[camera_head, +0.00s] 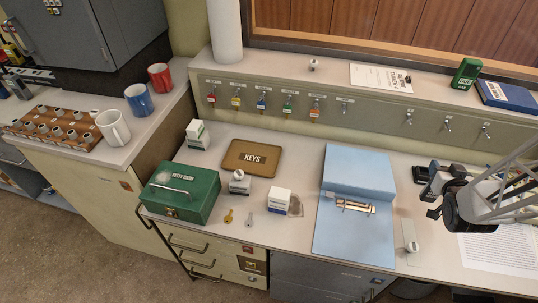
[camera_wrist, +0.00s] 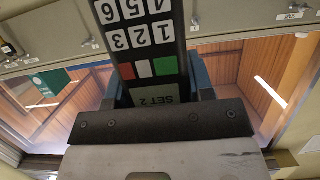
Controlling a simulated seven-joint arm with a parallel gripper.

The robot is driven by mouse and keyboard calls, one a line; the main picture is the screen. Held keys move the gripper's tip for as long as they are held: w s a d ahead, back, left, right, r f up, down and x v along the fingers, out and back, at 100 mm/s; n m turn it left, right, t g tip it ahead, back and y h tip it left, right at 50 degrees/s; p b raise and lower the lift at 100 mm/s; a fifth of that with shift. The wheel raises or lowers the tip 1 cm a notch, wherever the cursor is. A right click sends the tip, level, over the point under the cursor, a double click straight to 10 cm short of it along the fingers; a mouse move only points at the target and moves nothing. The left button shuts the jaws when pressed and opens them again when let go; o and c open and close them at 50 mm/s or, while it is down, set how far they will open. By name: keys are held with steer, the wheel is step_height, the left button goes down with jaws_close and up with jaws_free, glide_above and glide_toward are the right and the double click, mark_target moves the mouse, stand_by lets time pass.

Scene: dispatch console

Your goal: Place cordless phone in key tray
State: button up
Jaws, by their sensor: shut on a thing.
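The cordless phone (camera_wrist: 152,45) is a dark handset with white number keys, red, white and green buttons and a "SET 2" label. It fills the upper middle of the wrist view. My gripper (camera_wrist: 160,88) is shut on its lower end, with one blue finger at each side. In the head view my gripper (camera_head: 441,205) is over the right part of the desk, and I cannot clearly make out the phone there. The key tray (camera_head: 236,166) is a shallow brown tray labelled KEYS on the left half of the desk, well apart from my gripper. It looks empty.
A green cash box (camera_head: 183,190), small white boxes (camera_head: 279,201) and two loose keys (camera_head: 229,216) lie around the tray. A blue folder-like stand (camera_head: 352,235) lies between tray and gripper. A raised shelf with key hooks (camera_head: 290,105) runs behind.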

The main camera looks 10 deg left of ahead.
step_height(320, 180, up, 9)
steer(key=w+a+n+y, duration=0.25)
steer(key=w+a, duration=0.35)
steer(key=a, duration=0.5)
steer(key=w+a+n+y, duration=0.25)
steer(key=w+a, duration=0.25)
steer(key=a, duration=0.7)
steer(key=s+a+n+g+y, duration=0.2)
steer(key=a+n+g+y, duration=0.25)
steer(key=a, duration=3.15)
steer(key=shift+m+y, duration=0.25)
steer(key=shift+y, duration=0.2)
steer(key=shift+s+f, duration=0.1)
steer(key=shift+f, duration=2.55)
step_height(320, 180, down, 6)
steer(key=shift+f, duration=0.15)
